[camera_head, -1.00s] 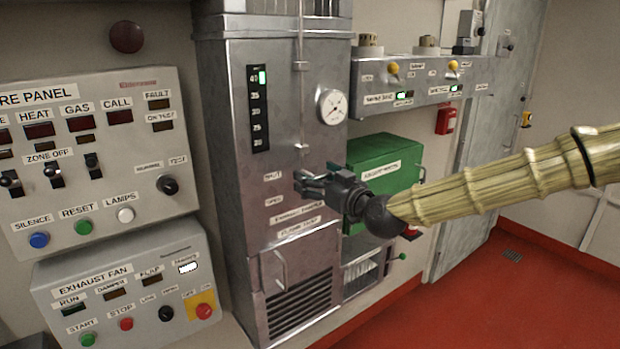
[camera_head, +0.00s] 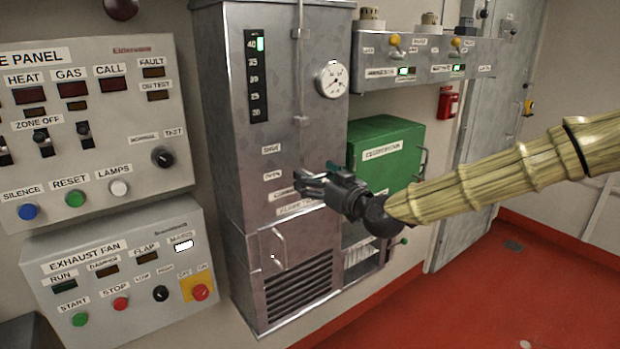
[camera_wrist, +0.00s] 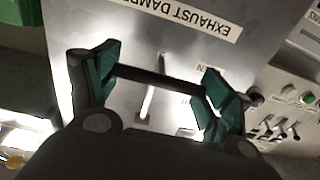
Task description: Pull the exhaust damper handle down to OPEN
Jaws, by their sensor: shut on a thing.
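The exhaust damper handle shows in the wrist view as a dark bar (camera_wrist: 158,80) spanning between the green finger pads of my gripper (camera_wrist: 160,84). My gripper is shut on it, one pad at each end. In the head view my gripper (camera_head: 308,182) is at the front of the grey metal cabinet (camera_head: 290,120), level with or slightly below the OPEN label (camera_head: 271,176) and below the SHUT label (camera_head: 271,149). My fingers hide the handle there. A narrow pale strip (camera_wrist: 152,100) lies behind the bar; I cannot tell whether it is a slot or lever.
A hooked cabinet handle (camera_head: 280,248) and vent slats (camera_head: 298,297) are below my gripper. A green box (camera_head: 388,165) stands close behind it to the right. The exhaust fan panel (camera_head: 120,275) is at lower left. Red floor (camera_head: 450,310) is open at right.

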